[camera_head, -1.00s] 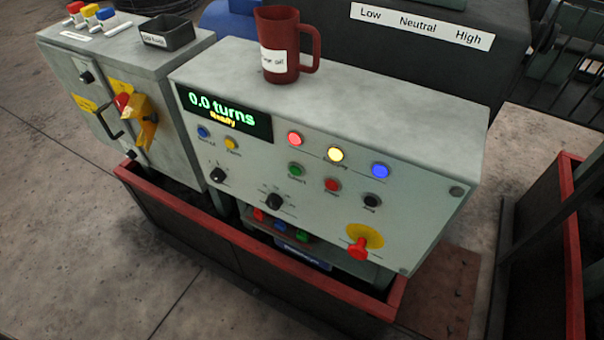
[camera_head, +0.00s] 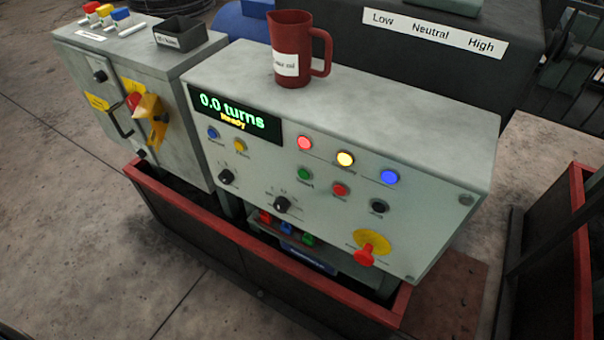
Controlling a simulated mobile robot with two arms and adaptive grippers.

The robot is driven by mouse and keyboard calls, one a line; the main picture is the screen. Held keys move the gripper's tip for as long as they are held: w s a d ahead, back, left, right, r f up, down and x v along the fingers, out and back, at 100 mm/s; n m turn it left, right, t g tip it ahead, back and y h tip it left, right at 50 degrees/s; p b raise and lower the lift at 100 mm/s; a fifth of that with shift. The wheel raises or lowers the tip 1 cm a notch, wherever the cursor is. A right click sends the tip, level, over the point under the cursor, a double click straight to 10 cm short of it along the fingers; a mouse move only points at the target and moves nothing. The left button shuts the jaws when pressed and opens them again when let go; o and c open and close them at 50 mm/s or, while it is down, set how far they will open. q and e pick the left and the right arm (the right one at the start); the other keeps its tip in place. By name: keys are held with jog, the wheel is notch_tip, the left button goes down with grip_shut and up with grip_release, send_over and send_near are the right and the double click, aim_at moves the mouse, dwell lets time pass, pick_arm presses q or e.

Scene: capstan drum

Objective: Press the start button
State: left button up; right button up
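The green start button (camera_head: 304,174) sits on the sloped front of the grey control panel (camera_head: 350,231), below the red lamp (camera_head: 304,143). A red button (camera_head: 340,190) and a black button (camera_head: 379,207) lie to its right. The display (camera_head: 232,114) above left reads "0.0 turns" and "Ready". Red, yellow and blue lamps look lit. Neither of my grippers shows in the head view.
A red mushroom knob (camera_head: 366,255) on a yellow disc is at the panel's lower right. A red jug (camera_head: 291,50) stands on the panel top. A grey cabinet (camera_head: 160,90) with a yellow-red switch stands left. A red-rimmed low barrier (camera_head: 235,233) runs in front; floor is clear nearer.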

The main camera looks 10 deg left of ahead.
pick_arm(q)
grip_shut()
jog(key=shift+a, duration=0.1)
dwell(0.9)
